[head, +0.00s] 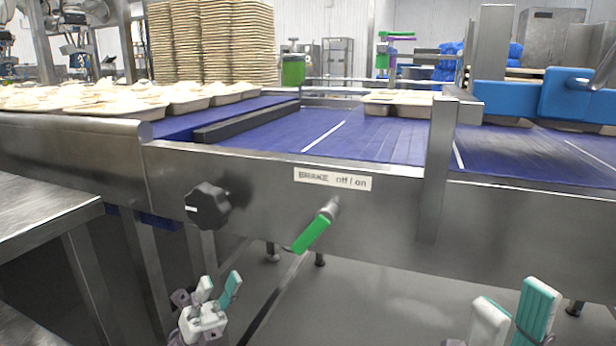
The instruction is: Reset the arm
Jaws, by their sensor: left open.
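My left gripper (219,283) is low in the head view, left of centre. Its white and teal fingers stand apart and nothing shows between them. It is below the black knob (208,206) and the green brake lever (312,234), apart from both in the picture. My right gripper (515,302) is at the bottom right edge, its white and teal fingers pointing up with a gap between the tips. Its lower part is cut off by the frame. No object shows in either gripper.
A steel conveyor frame (380,215) with a blue belt (375,138) crosses the view. Filled trays (110,107) stand at left and more trays (398,103) further back. A steel table (40,212) is at the left edge. Grey floor (390,290) shows between my grippers.

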